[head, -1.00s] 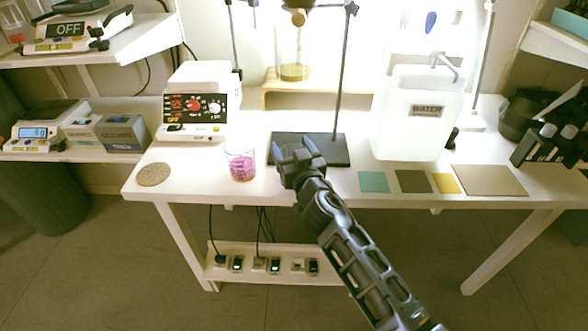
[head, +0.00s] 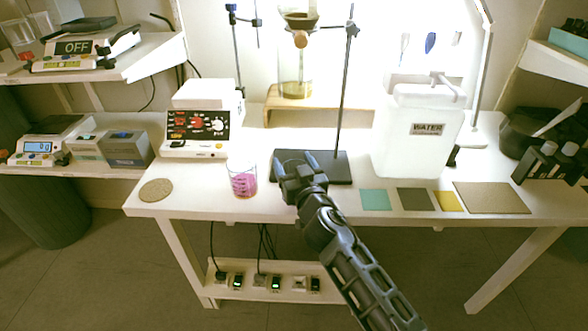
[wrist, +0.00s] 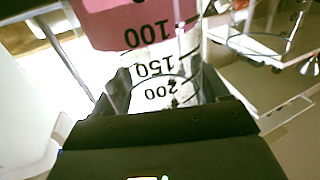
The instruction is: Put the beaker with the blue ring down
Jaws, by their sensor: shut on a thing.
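A clear beaker (wrist: 155,70) with pink contents and printed marks fills the middle of the wrist view, its numbers upside down. It sits between the fingers of my gripper (wrist: 165,95), which is shut on it. In the head view my gripper (head: 296,166) is over the table's front part, before the dark stand base; the held beaker cannot be made out there. A beaker with pink contents (head: 243,182) shows on the table left of my gripper. I cannot tell whether it is the same beaker.
A round cork mat (head: 156,190) lies at the table's left (head: 200,205). A stand base (head: 335,168), white control box (head: 198,130) and water container (head: 415,140) stand behind. Teal (head: 375,199), grey-green (head: 416,201), yellow (head: 448,201) and tan (head: 490,198) squares lie at right.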

